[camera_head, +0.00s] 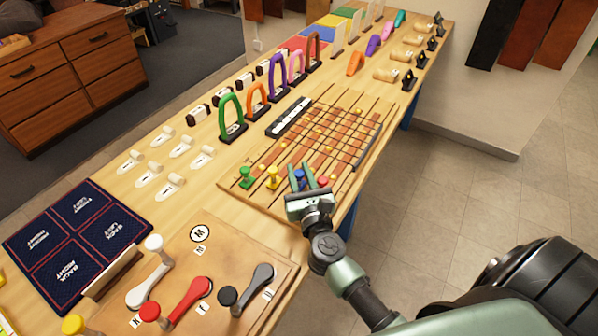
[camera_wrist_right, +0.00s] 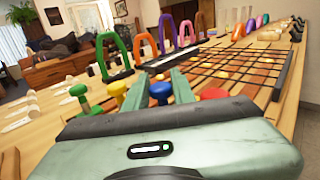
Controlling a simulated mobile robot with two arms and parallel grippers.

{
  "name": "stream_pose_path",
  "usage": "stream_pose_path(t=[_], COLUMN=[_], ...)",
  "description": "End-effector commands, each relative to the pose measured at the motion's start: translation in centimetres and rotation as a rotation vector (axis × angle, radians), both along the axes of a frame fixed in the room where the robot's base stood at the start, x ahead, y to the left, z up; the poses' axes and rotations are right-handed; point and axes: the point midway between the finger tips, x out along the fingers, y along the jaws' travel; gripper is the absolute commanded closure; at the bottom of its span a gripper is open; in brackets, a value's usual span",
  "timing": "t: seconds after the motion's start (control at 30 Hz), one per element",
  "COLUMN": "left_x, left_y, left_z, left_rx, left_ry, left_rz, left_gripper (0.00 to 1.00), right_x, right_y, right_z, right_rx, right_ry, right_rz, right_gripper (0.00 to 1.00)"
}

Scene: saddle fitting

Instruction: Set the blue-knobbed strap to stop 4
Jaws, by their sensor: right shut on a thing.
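The strap board (camera_head: 232,190) lies on the bench with brown straps crossed by dark bars. Several knobs stand in a row at its near end: green (camera_head: 245,178), yellow (camera_head: 272,175), blue (camera_head: 299,176) and red (camera_head: 323,181). My right gripper (camera_head: 302,178) is shut on the blue knob, its fingers on either side of it. In the right wrist view the blue knob (camera_wrist_right: 160,90) shows between the fingertips, with the yellow knob (camera_wrist_right: 117,88) just left and the red knob (camera_wrist_right: 213,93) right. Stop numbers are not legible. My left gripper is not in view.
A lever panel (camera_head: 222,262) with white, red and black handles is close in front of the board. Open floor is to the right.

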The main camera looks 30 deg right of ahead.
Motion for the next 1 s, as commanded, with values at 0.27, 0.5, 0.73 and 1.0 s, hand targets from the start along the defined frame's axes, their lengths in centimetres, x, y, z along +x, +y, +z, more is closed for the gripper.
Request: stream_pose_path(t=[0.27,0.5,0.73,1.0], left_x=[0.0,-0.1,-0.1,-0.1], left_y=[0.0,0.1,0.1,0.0], left_z=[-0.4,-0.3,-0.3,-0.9], left_rx=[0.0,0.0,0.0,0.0], left_ry=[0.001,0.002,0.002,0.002], left_rz=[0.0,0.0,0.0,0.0], left_gripper=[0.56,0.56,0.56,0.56], right_x=[-1.3,-1.3,-1.3,-2.8], right_y=[2.2,2.2,2.2,2.6], right_z=[-0.2,0.0,0.0,-0.3], right_rx=[0.003,-0.001,-0.001,0.001], right_ry=[0.002,0.0,0.0,0.002], right_rz=[0.001,-0.001,0.0,0.0], right_gripper=[1.0,1.0,0.69,0.69])
